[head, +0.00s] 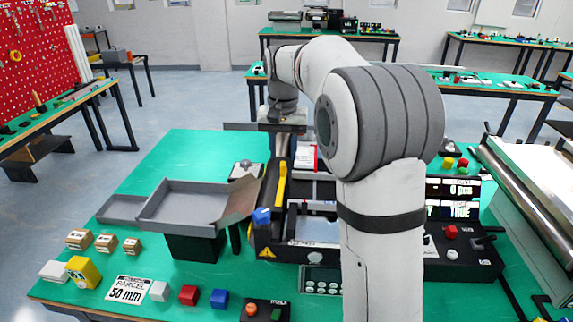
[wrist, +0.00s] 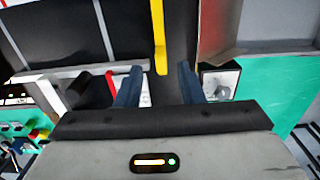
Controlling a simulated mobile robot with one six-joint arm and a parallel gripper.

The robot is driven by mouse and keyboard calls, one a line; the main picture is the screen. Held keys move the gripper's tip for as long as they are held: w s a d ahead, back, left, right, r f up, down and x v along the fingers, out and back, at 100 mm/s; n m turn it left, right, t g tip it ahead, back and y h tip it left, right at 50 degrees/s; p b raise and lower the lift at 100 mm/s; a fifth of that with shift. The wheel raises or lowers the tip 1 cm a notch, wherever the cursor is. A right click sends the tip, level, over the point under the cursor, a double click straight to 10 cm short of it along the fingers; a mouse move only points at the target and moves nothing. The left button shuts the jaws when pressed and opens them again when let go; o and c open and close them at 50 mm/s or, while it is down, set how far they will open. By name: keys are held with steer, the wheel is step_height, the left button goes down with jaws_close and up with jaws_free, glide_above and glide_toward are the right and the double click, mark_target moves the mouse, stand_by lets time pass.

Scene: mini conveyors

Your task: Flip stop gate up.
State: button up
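My gripper (wrist: 159,84) is open in the wrist view, its two dark blue fingers apart with nothing clearly held between them. It points down over the end of the dark mini conveyor. A red and white piece (wrist: 112,86) lies just left of the fingers, partly hidden by the left one; it may be the stop gate, but I cannot tell for sure. In the head view a red and white piece (head: 306,157) shows beside my wrist. A yellow bar (head: 281,185) runs along the conveyor; it also shows in the wrist view (wrist: 158,35). My fingertips are not clear in the head view.
Several small blocks and boxes lie along the front of the green table. A control box with a red button (head: 451,232) stands right of my arm.

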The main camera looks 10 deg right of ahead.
mark_target(284, 164)
steer(key=shift+f, duration=2.35)
steer(key=shift+c, duration=0.2)
jaws_close()
steer(key=shift+d, duration=0.1)
